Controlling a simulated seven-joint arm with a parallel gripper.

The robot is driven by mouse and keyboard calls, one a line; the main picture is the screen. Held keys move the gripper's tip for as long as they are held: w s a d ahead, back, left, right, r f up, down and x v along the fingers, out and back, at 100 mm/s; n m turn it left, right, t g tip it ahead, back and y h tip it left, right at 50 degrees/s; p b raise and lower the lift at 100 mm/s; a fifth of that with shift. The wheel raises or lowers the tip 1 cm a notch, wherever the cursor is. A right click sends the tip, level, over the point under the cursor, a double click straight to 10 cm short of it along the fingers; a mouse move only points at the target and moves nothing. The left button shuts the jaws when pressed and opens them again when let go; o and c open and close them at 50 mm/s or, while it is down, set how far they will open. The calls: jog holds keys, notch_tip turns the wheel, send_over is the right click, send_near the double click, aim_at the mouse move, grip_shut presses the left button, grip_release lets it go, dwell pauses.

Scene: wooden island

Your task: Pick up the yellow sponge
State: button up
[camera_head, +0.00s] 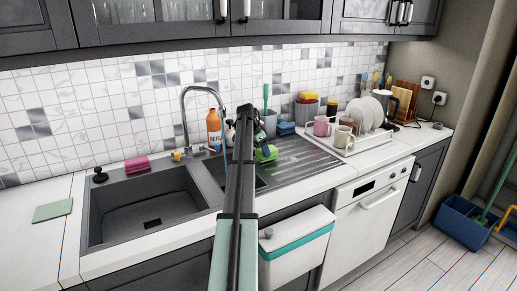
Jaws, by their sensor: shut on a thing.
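My gripper (262,142) is at the far end of my arm, over the right part of the sink and the edge of the ribbed draining board. It is small and dark in this view and partly hidden by the arm. I cannot tell whether this thing touches the surface below. A small yellow thing (177,156) sits behind the sink near the tap, too small to make out.
The dark sink (110,240) has a tall tap (184,112). Pink sponges (137,165) lie at its back left, blue sponges (286,128) behind the draining board. An orange bottle (214,127) stands near the tap. A dish rack (362,143) with mugs and plates is at right. The left counter is mostly clear.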

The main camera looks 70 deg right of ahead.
jog(key=s+a, duration=2.9)
jog(key=shift+s+a, duration=0.1)
